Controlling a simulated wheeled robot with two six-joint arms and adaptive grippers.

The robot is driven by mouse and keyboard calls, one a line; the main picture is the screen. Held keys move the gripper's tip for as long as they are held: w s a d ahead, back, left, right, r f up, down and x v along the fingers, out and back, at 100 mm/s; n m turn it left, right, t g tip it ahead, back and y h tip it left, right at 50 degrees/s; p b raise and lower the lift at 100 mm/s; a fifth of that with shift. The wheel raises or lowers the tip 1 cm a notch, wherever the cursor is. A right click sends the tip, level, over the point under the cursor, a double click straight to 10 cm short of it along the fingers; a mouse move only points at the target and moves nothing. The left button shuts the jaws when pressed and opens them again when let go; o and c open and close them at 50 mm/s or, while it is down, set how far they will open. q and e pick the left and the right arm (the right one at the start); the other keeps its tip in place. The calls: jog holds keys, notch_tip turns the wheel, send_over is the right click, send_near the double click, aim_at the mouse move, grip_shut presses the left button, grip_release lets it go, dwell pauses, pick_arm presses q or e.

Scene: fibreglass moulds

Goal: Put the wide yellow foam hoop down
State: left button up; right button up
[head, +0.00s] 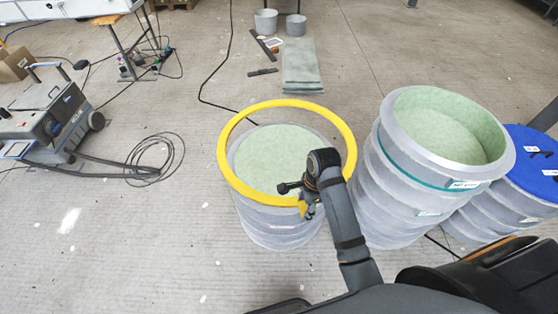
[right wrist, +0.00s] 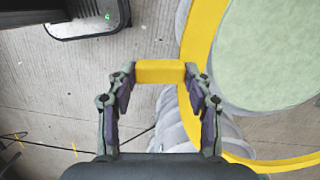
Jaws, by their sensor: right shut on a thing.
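The wide yellow foam hoop (head: 224,155) is over a grey ribbed mould (head: 280,227) with a pale green top in the head view. The green top shows through the hoop, which looks wider than the mould. Whether they touch is hard to tell. My right gripper (head: 308,203) is at the hoop's near side. In the right wrist view, my right gripper (right wrist: 160,75) is shut on a yellow block-like part of the hoop (right wrist: 190,50). The hoop's band curves away to the right there, around the green top (right wrist: 270,55). My left gripper is not in view.
A taller ribbed mould (head: 400,205), hollow and green inside, stands close on the right. A blue-lidded one (head: 535,165) is beside it. A grey machine (head: 45,125) with a coiled hose is at left. Buckets (head: 266,22) and a green slab (head: 302,68) lie behind.

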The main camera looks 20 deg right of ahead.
jog(key=s+d+f+m+b, duration=0.2)
jog(key=s+f, duration=0.3)
jog(key=f, duration=0.1)
jog(key=w+a+f, duration=0.2)
jog(key=w+f, duration=0.2)
jog(key=w+a+f+b, duration=0.1)
jog(key=w+a+f, duration=0.1)
jog(key=w+f, duration=0.2)
jog(key=w+a+f, duration=0.2)
jog(key=w+f, duration=0.2)
jog(key=f, duration=0.1)
jog(key=shift+w+f, duration=0.15)
jog(key=shift+w, duration=0.15)
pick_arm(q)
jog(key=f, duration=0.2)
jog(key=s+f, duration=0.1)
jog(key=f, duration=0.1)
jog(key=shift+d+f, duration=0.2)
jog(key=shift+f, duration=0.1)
pick_arm(e)
jog(key=o, duration=1.2)
jog(key=shift+c, duration=0.2)
